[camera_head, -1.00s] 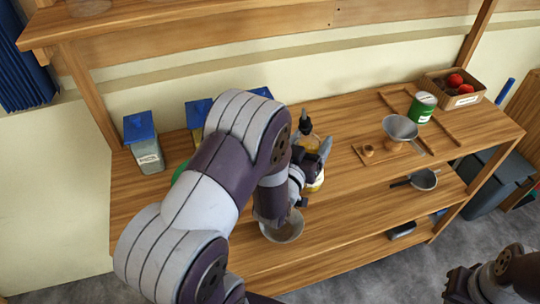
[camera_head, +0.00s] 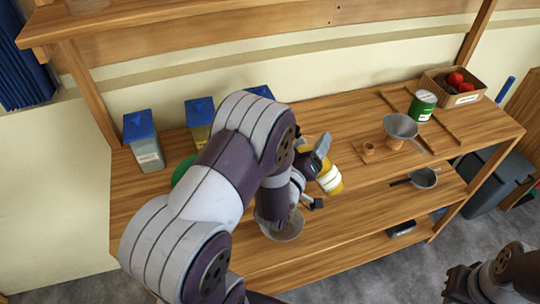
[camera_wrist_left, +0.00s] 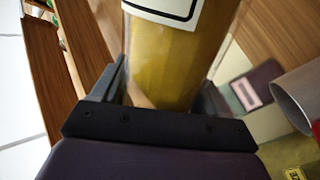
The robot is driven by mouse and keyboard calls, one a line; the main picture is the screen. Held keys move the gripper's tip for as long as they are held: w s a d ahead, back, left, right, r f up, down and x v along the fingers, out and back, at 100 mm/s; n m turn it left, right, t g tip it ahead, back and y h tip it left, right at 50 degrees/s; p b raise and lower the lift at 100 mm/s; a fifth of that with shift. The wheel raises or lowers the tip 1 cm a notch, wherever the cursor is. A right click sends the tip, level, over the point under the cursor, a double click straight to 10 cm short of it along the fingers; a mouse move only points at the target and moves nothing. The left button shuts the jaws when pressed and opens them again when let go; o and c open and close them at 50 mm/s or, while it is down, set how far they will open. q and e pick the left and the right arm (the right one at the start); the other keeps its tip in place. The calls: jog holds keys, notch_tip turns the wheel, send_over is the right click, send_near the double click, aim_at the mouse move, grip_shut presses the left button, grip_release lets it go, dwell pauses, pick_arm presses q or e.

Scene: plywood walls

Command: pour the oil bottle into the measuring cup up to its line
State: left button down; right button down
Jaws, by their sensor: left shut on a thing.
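The oil bottle (camera_head: 334,186) is yellow with a white label. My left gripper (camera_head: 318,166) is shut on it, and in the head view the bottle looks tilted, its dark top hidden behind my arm. In the left wrist view the bottle's yellow body (camera_wrist_left: 165,65) sits between the fingers. A grey round vessel (camera_head: 287,228) stands below my left wrist, partly covered by it; I cannot tell if it is the measuring cup. I see no measuring line or pouring stream. My right gripper (camera_head: 462,286) is at the bottom right, its fingers unclear.
Blue-lidded containers (camera_head: 144,142) stand at the back left. A funnel (camera_head: 401,127), a green can (camera_head: 422,105) and a box of red items (camera_head: 454,86) are to the right. The bench (camera_head: 340,140) has bare wood between.

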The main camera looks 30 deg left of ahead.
pick_arm(q)
jog(key=shift+d+f+n+b, duration=0.3)
jog(key=shift+d+f+n, duration=0.1)
jog(key=shift+d+n, duration=0.25)
jog(key=shift+w+d+f+n+b, duration=0.15)
jog(key=shift+f+n+b, duration=0.2)
jog(key=shift+f+n, duration=0.35)
jog(key=shift+d+r, duration=0.15)
jog(key=shift+d, duration=0.05)
jog(key=shift+d+n, duration=0.1)
jog(key=shift+n, duration=0.15)
jog(key=shift+a, duration=0.2)
jog(key=shift+d+f, duration=0.1)
jog(key=shift+f, duration=0.1)
